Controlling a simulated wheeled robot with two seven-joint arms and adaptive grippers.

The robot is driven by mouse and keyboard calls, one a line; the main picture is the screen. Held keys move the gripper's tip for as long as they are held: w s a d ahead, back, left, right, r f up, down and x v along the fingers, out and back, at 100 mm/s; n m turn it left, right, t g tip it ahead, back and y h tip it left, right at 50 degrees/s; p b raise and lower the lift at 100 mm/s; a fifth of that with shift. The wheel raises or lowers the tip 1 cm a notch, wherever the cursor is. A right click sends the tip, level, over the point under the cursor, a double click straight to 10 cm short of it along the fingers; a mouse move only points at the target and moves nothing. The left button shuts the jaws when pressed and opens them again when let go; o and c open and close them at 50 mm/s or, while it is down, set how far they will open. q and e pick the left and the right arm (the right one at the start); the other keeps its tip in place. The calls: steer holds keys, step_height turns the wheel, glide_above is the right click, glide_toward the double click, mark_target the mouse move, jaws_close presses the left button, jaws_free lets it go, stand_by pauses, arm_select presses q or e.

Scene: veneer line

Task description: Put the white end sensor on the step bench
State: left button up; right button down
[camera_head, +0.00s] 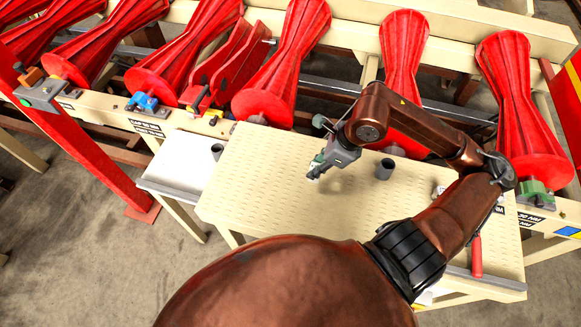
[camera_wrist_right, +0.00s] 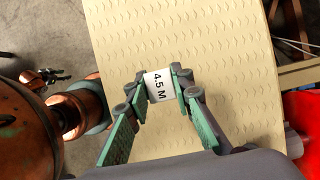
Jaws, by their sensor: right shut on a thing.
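The white end sensor (camera_wrist_right: 159,86) is a small white block marked "4.5 M" in the right wrist view. My right gripper (camera_wrist_right: 160,86) is shut on it, with a green-padded finger on each side. In the head view my right gripper (camera_head: 314,174) points down over the cream, tread-patterned step bench (camera_head: 270,190), and only a bit of white shows at its tips. The sensor is over the bench top; I cannot tell whether it touches. A small dark gripper (camera_wrist_right: 40,78), apparently my left, shows at the left of the wrist view; its opening is unclear.
A grey cup (camera_head: 384,169) stands on the bench, right of my right gripper. Another grey cup (camera_head: 217,152) stands on a lower white-topped table (camera_head: 180,170) at left. A red-handled tool (camera_head: 476,257) lies at right. Red rollers (camera_head: 285,65) line the back. The bench's left part is clear.

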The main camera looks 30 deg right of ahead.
steer(key=w+a+f+p, duration=0.1)
steer(key=w+f, duration=0.3)
steer(key=w+a+f+p, duration=0.1)
steer(key=w+a+f, duration=0.1)
steer(key=w+f, duration=0.1)
steer(key=w+a+f+p, duration=0.1)
steer(key=w+f+p, duration=0.1)
steer(key=w+f, duration=0.2)
steer(key=shift+w+a+f, duration=0.2)
steer(key=shift+w+f, duration=0.15)
steer(key=shift+w, duration=0.25)
steer(key=shift+w+f, duration=0.1)
steer(key=shift+f, duration=0.4)
steer(key=c, duration=2.1)
jaws_free()
arm_select(q)
steer(key=shift+w+r, duration=0.45)
steer(key=shift+r, duration=0.25)
steer(key=shift+w+r, duration=0.4)
steer(key=shift+r, duration=0.25)
steer(key=shift+w+r, duration=0.45)
steer(key=shift+r, duration=0.25)
arm_select(e)
steer(key=o, duration=0.4)
